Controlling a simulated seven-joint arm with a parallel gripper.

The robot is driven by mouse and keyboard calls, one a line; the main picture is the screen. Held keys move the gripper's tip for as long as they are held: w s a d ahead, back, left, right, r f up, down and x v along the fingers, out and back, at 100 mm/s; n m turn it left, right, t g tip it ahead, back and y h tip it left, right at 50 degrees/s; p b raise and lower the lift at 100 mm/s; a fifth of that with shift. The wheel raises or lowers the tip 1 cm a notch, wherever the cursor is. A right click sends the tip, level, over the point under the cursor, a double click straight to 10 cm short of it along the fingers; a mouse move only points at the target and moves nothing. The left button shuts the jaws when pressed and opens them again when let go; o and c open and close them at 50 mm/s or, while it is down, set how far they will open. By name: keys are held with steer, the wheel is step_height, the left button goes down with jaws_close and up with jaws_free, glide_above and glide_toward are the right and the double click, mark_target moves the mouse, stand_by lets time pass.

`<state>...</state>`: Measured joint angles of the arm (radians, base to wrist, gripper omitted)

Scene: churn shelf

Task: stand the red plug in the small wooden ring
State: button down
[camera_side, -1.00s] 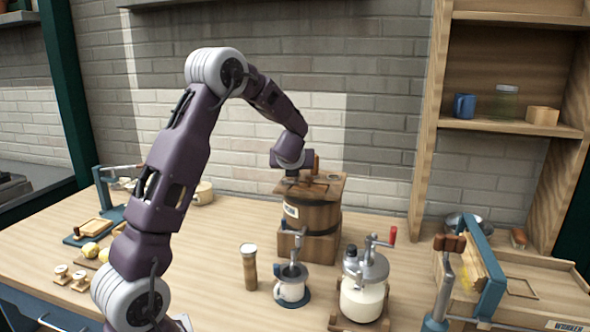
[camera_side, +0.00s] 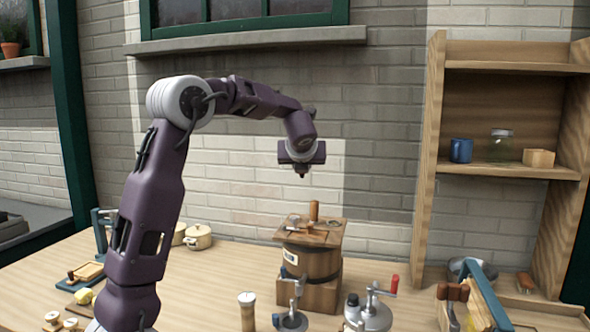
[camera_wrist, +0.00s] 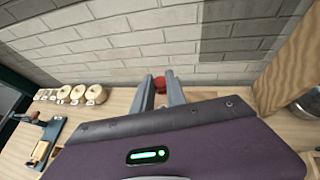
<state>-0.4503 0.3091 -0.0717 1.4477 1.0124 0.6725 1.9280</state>
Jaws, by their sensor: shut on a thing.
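My gripper (camera_side: 302,171) hangs in the air above the wooden churn (camera_side: 318,263), pointing down. Its fingers (camera_wrist: 161,92) are shut on the red plug (camera_wrist: 160,83), a small rounded red piece that shows between the fingertips in the wrist view. In the side view only a small dark red tip (camera_side: 302,177) shows below the gripper. The plug is clear of the churn lid (camera_side: 325,238). The lid carries an upright brown handle (camera_side: 314,211), flat wooden pieces and small round fittings. I cannot tell for certain which of these is the small wooden ring.
A wooden shelf (camera_side: 438,180) stands at the right with a blue mug (camera_side: 461,150), a glass jar and a wooden block. Cranked jars and a wooden grinder (camera_side: 248,310) stand in front of the churn. Pale lidded pots (camera_side: 198,238) are at the back left.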

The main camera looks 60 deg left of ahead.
steer(key=s+d+f+n+g+y, duration=0.1)
steer(key=d, duration=0.8)
steer(key=s+d+f+n+g, duration=0.1)
steer(key=s+d+f, duration=0.1)
steer(key=d, duration=0.6)
steer(key=s+d+r+n+g, duration=0.2)
steer(key=s+d, duration=0.5)
steer(key=d, duration=0.1)
steer(key=s+d+r+n+g, duration=0.2)
steer(key=s+d, duration=0.5)
steer(key=d, duration=0.1)
steer(key=shift+y, duration=0.4)
step_height(320, 180, down, 34)
steer(key=shift+d+f, duration=0.1)
steer(key=shift+f, duration=1.15)
steer(key=shift+r, duration=0.1)
